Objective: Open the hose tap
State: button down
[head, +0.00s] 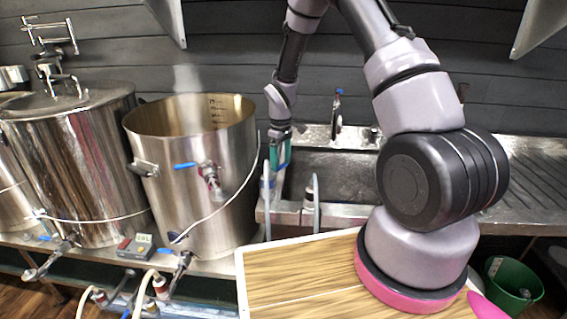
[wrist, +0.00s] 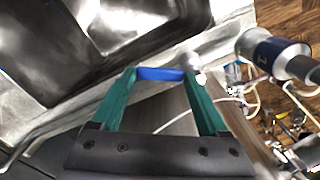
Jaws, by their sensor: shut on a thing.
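The hose tap's blue lever (wrist: 160,74) lies crosswise between my green fingertips in the wrist view. A pale metal piece, seemingly part of the tap (wrist: 193,63), shows at its right end. My gripper (wrist: 161,75) is shut on the lever, with a finger at each end. In the head view my gripper (head: 278,158) points down at the front left edge of the sink, right of the open steel kettle. There the fingers hide the lever, and I cannot tell its turn angle.
The open kettle (head: 190,150) steams close to the left of my gripper. The sink (head: 345,175) lies behind and right. A bottle with a blue label (wrist: 272,50) stands close by in the wrist view. A wooden tabletop (head: 290,275) is in front.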

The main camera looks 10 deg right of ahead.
jog(key=n, duration=0.1)
jog(key=w+a+n, duration=0.1)
jog(key=n, duration=0.1)
jog(key=shift+n, duration=0.3)
jog(key=shift+w+a+n, duration=0.15)
jog(key=shift+a+n, duration=0.15)
jog(key=shift+n, duration=0.4)
jog(key=shift+w+a+n, duration=0.15)
jog(key=shift+a+n, duration=0.15)
jog(key=shift+n, duration=0.4)
grip_release()
notch_tip(320, 180, up, 11)
